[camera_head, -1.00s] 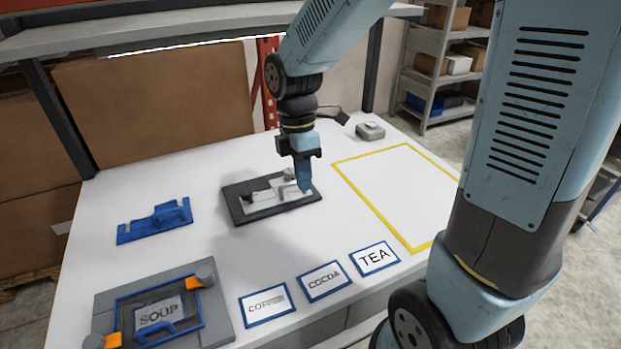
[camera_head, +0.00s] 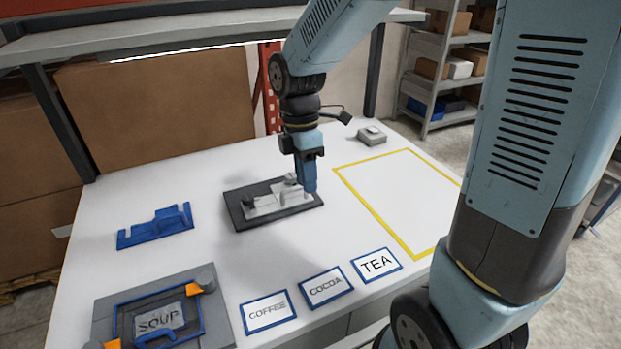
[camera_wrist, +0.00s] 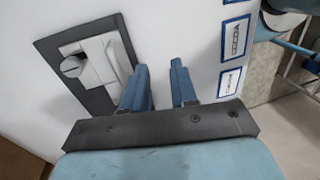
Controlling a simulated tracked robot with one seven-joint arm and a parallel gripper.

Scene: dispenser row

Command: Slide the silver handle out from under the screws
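The silver handle (camera_head: 266,204) lies on a dark grey plate (camera_head: 237,212) in the middle of the table. It also shows in the wrist view (camera_wrist: 104,60), at the upper left. One grey screw knob (camera_wrist: 72,66) sits on the handle's left part in the wrist view; another grey knob (camera_head: 291,179) shows at the plate's back edge in the head view. My gripper (camera_head: 308,189) points down at the plate's right end. In the wrist view its fingers (camera_wrist: 160,68) stand apart with bare white table between them. The left finger hides part of the plate's edge; contact cannot be told.
A blue bracket (camera_head: 156,226) lies to the left. A framed SOUP label (camera_head: 158,317) is at front left. COFFEE (camera_head: 268,311), COCOA (camera_head: 325,286) and TEA (camera_head: 377,264) cards line the front edge. The yellow-outlined area (camera_head: 400,195) at right is empty. A small grey box (camera_head: 371,135) stands behind.

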